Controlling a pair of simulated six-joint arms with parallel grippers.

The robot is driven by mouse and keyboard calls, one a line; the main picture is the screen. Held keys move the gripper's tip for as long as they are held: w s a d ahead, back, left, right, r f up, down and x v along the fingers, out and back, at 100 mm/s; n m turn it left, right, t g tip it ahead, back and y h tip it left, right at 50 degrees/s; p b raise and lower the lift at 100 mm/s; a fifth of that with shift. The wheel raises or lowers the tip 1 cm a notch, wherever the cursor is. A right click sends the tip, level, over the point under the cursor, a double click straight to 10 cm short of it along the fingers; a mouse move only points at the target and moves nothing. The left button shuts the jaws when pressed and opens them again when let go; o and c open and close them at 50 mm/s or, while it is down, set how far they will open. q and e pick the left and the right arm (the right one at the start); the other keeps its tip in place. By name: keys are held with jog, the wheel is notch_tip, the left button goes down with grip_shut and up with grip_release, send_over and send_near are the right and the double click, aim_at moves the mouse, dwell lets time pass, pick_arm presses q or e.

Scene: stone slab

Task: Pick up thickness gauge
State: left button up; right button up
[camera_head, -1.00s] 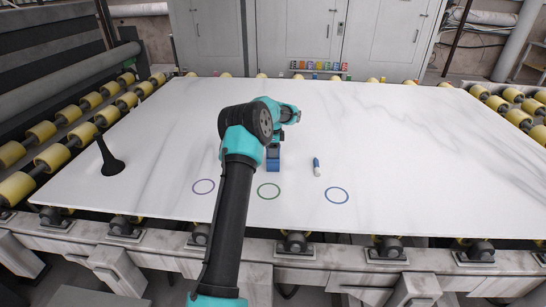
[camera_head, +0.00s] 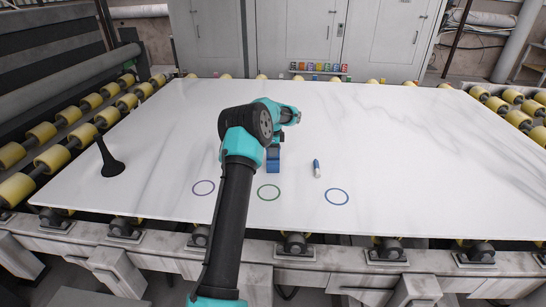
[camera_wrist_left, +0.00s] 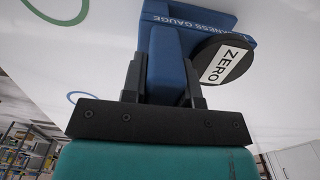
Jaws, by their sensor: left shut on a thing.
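The thickness gauge is a blue tool with a round black dial reading ZERO. In the left wrist view the thickness gauge (camera_wrist_left: 172,55) sits between the two dark fingers of my left gripper (camera_wrist_left: 162,82), which is shut on it. In the head view the blue gauge (camera_head: 273,160) shows below the gripper (camera_head: 276,147), its upper part hidden by the arm. I cannot tell from the head view whether it touches the slab. My right gripper is not in view.
The white stone slab (camera_head: 420,150) is mostly bare. A small blue and white cylinder (camera_head: 317,168) stands right of the gauge. Yellow rollers (camera_head: 40,132) line the sides.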

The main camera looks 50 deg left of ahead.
pick_arm(q)
jog(key=shift+r, duration=0.1)
jog(key=shift+r, duration=1.75)
jog(key=s+d+r, duration=0.1)
jog(key=s+d, duration=0.9)
jog(key=d, duration=0.2)
jog(key=shift+s+r, duration=0.2)
jog(key=shift+s, duration=0.05)
jog(key=shift+d, duration=0.1)
